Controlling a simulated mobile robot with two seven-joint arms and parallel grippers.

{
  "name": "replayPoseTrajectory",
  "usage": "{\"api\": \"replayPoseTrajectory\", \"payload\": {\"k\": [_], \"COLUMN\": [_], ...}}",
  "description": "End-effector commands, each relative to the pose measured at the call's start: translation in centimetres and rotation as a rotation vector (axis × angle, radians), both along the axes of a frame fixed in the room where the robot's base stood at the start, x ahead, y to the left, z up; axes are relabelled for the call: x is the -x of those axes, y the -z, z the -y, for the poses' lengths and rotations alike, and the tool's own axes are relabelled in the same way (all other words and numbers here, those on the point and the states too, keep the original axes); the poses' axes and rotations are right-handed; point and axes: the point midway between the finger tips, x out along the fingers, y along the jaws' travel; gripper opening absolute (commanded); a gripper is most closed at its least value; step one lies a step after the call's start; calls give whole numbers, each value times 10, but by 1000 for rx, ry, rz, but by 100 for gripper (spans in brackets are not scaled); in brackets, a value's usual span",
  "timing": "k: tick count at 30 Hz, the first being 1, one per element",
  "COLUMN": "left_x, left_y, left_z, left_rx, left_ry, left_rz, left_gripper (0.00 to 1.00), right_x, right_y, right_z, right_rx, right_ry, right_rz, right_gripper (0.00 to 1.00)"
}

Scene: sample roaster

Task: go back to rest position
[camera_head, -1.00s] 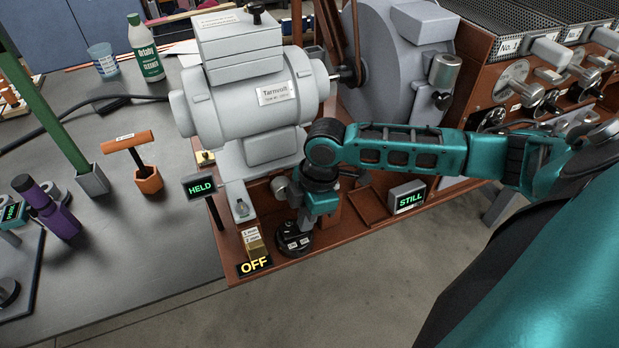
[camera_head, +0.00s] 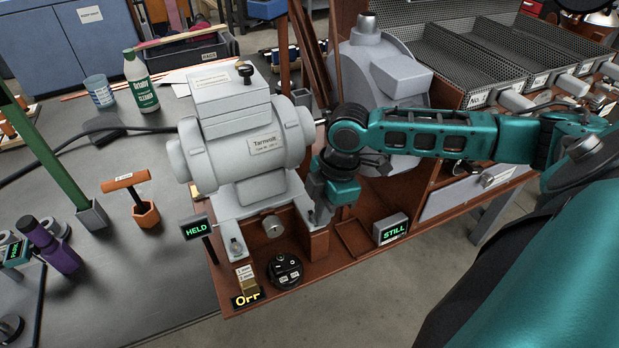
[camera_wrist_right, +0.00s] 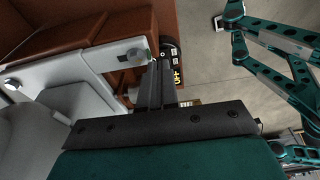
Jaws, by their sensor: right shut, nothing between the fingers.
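My right arm comes in from the right in the head view, and its teal gripper (camera_head: 318,212) hangs over the front of the roaster's brown base, beside the grey motor (camera_head: 262,145). Its fingertips are small and partly hard to make out there. In the right wrist view the two dark fingers of the right gripper (camera_wrist_right: 157,68) lie together, shut with nothing between them. A black dial (camera_head: 285,271) on the base stands clear of the gripper, to its lower left. My left gripper does not show.
The brown base (camera_head: 352,262) carries a "HELD" sign (camera_head: 196,227), a "STILL" display (camera_head: 390,229) and a yellow-lettered "OFF" sign (camera_head: 247,299). A grey drum (camera_head: 385,80) and perforated trays (camera_head: 450,60) stand behind my arm. Open floor (camera_head: 400,300) lies in front.

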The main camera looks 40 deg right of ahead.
Motion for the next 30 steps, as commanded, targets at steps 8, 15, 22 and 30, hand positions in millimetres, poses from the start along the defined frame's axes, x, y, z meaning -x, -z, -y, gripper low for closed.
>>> {"api": "replayPoseTrajectory", "payload": {"k": [8, 15, 22, 30], "left_x": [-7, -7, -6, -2], "left_y": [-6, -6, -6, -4], "left_z": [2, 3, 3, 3], "left_rx": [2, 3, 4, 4], "left_ry": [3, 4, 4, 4], "left_rz": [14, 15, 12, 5], "left_gripper": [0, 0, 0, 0], "right_x": [2, 2, 2, 22], "right_y": [-9, -9, -8, 16], "right_z": [6, 6, 6, -57], "right_rx": [0, 0, 0, -53], "right_ry": [-1, 0, 0, 12], "right_rz": [-1, 0, 0, 25], "right_gripper": [0, 0, 0, 0]}}
